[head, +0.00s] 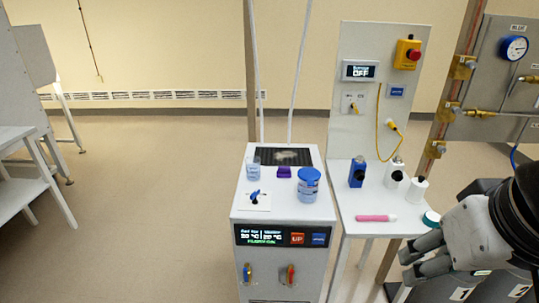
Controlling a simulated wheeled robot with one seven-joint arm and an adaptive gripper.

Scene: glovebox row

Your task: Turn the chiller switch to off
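The chiller (250,280) is a white cabinet in the middle of the head view. Its front panel display (262,234) reads 20 °C for both set and water values, with a green line below that looks like "PUMP ON". A blue switch knob (255,196) sits on a white plate on the left front of the chiller's top; its label is too small to read. My gripper (406,266) is at the lower right, well to the right of the chiller and apart from the switch. Its grey fingers point left; their gap is unclear, and I see nothing held.
A blue-lidded jar (308,185), a clear cup (253,169) and a purple block (284,172) stand on the chiller. Beside it, a white table (350,217) holds bottles and a pink marker (376,218). The floor left of the chiller is clear.

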